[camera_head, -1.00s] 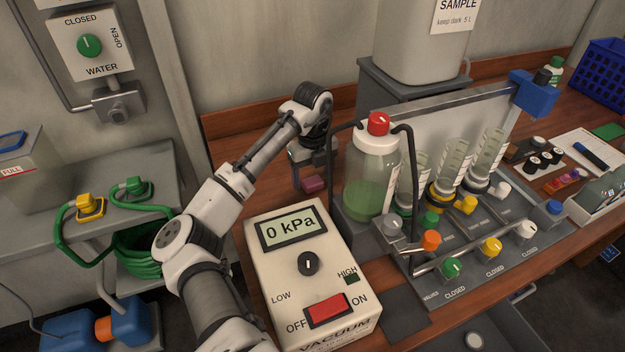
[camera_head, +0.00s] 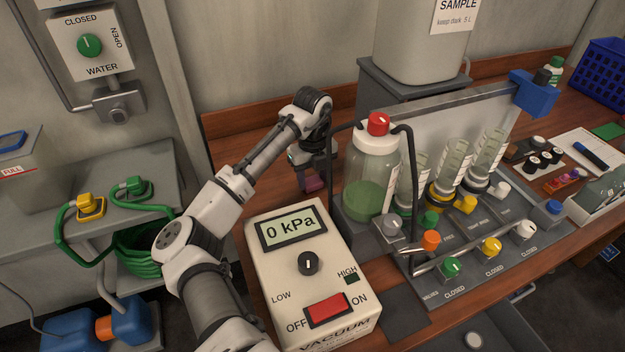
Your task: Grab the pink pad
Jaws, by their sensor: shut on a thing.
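The pink pad (camera_head: 315,184) is a small dark pink block behind the vacuum box, left of the green-liquid bottle. My gripper (camera_head: 312,174) points down over it and is shut on it. Only the pad's lower part shows below the fingers. I cannot tell whether the pad touches the bench.
The vacuum box (camera_head: 297,280) reads 0 kPa and stands in front of my gripper. The bottle (camera_head: 370,180) with a red cap and dark tubing stands close on the right. Bare wooden bench (camera_head: 262,185) lies to the left. A filter rack with several valves (camera_head: 452,266) is further right.

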